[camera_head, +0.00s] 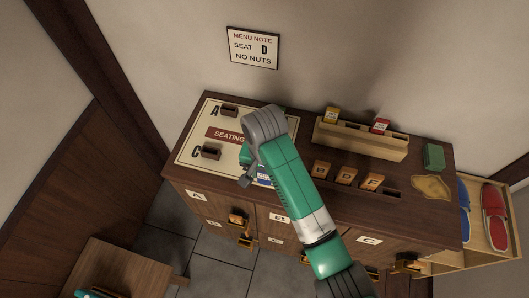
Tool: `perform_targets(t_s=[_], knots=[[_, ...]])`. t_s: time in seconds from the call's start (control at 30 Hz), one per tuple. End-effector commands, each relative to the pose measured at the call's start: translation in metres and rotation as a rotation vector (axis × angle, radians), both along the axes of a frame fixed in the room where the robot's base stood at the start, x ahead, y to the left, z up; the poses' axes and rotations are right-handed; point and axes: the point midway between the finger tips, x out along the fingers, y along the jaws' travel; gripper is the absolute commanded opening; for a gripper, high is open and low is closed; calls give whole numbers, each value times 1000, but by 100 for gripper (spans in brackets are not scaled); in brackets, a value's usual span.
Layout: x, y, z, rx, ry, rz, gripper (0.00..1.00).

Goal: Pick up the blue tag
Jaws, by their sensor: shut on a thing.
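My gripper (247,178) is over the seating board on the cabinet top, its end partly hidden by my green and grey arm. It is shut on the blue tag (263,180), a small blue and white piece that shows just right of the fingers, beside the arm. Part of the tag is hidden, and I cannot tell whether it touches the surface under it.
The seating board (194,148) has small dark holders by A and C. A wooden rack (361,138) holds a yellow tag (331,114) and a red tag (381,125). Lettered wooden blocks (346,174) stand in front. A green block (433,156) and slippers (494,213) are at right.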

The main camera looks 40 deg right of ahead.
Motion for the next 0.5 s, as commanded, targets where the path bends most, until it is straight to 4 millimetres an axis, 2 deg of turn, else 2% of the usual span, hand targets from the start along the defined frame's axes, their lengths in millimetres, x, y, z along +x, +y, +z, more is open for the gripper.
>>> perform_targets(t_s=[0.03,0.2,0.3,0.5], knots=[[-12,14,4,5,-1,0,14],[-42,43,13,4,1,-3,14],[-53,54,11,3,1,-2,14],[-60,62,9,0,0,-1,14]])
